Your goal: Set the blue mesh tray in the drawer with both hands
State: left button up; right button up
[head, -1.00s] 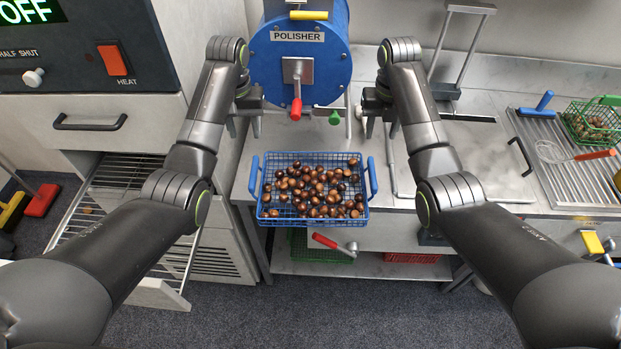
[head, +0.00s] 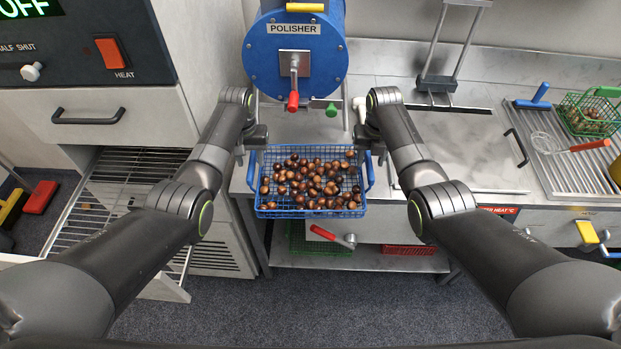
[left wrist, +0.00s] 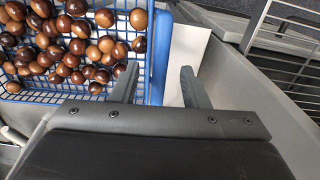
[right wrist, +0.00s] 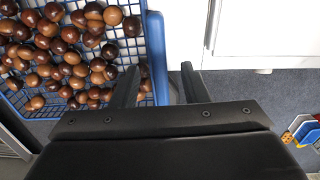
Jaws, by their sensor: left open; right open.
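The blue mesh tray (head: 262,207) holds many chestnuts and sits at the front edge of the steel counter, below the polisher. My left gripper (head: 252,150) is open at the tray's left end. In the left wrist view its fingers (left wrist: 158,85) straddle the tray's blue left handle (left wrist: 162,50). My right gripper (head: 370,148) is open at the right end. In the right wrist view its fingers (right wrist: 160,82) stand on either side of the right handle (right wrist: 157,55). The open drawer (head: 125,190) with wire racks is at the left, under the oven.
The blue polisher (head: 295,60) stands behind the tray. A red-handled tool (head: 325,235) is below the tray. The carpeted floor in front is clear.

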aim_at(251, 163)
pick_arm(q)
jog(key=shift+f, duration=2.1)
pick_arm(e)
jog(key=shift+f, duration=2.1)
pick_arm(q)
grip_shut()
pick_arm(e)
grip_shut()
pick_arm(q)
jog(key=shift+r, duration=0.1)
pick_arm(e)
jog(key=shift+r, duration=0.1)
